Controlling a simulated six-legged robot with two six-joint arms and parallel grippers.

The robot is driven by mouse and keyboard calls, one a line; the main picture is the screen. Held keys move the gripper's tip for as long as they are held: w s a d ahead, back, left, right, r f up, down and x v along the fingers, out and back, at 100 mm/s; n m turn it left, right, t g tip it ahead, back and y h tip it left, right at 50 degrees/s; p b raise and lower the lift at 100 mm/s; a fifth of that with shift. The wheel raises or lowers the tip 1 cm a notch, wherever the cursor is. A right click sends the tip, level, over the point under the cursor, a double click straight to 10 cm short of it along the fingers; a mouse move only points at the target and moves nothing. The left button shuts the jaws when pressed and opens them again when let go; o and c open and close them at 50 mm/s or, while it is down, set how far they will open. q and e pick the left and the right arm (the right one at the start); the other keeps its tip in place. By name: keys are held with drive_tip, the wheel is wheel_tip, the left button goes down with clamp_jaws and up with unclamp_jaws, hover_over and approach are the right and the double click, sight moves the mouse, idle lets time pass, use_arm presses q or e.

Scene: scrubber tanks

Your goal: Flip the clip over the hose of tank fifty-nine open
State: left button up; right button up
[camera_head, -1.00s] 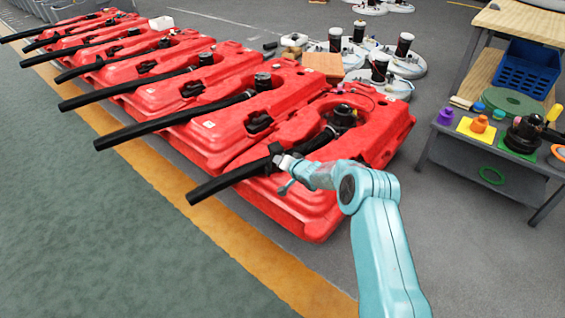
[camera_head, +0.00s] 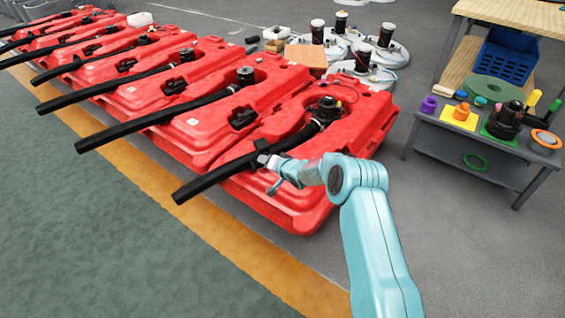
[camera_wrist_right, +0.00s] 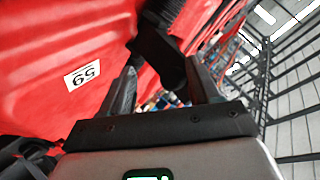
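The nearest red tank (camera_head: 290,205) in the head view lies at the right end of a row. The right wrist view shows its label, 59 (camera_wrist_right: 83,76). A black ribbed hose (camera_head: 222,174) runs from its black cap (camera_head: 327,108) out over its front edge. A dark clip (camera_head: 259,144) stands up on the hose; it also shows in the wrist view (camera_wrist_right: 157,50). My right gripper (camera_head: 264,159) is at the clip. Its fingers (camera_wrist_right: 160,90) are apart, with the clip's dark end between or just beyond them; contact is unclear. My left gripper is out of view.
Several more red tanks (camera_head: 215,125) with black hoses lie to the left. A grey bench (camera_head: 480,150) with coloured parts and a blue basket (camera_head: 503,57) stands at the right. Round white plates (camera_head: 375,75) lie behind. The floor in front (camera_head: 120,240) is clear.

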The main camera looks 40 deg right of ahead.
drive_tip(key=d+p+v, duration=0.1)
drive_tip(key=p+v, duration=0.4)
drive_tip(key=v, duration=1.1)
drive_tip(key=shift+w+a+r, duration=0.2)
drive_tip(key=shift+a+r, duration=0.1)
